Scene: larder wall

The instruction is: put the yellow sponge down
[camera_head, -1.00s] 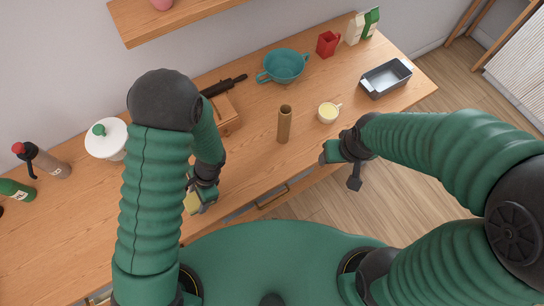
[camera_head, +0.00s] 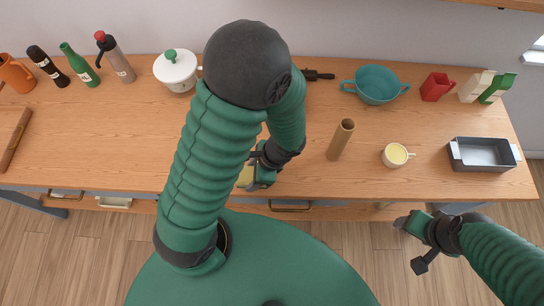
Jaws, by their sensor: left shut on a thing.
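The yellow sponge (camera_head: 244,176) shows in part at the front of the wooden counter, left of the middle. My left gripper (camera_head: 255,177) is shut on it, near the counter's front edge. The gripper hides part of the sponge, and I cannot tell whether the sponge touches the counter. My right gripper (camera_head: 405,224) is off the counter's front edge, low on the right, over the floor. I cannot make out whether its fingers are apart.
A brown cylinder (camera_head: 341,140), a cup (camera_head: 396,155) and a grey tin (camera_head: 484,153) stand to the right. A teal colander (camera_head: 377,85) and white pot (camera_head: 176,71) are behind. Bottles (camera_head: 80,65) stand back left. The counter's left middle (camera_head: 110,130) is clear.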

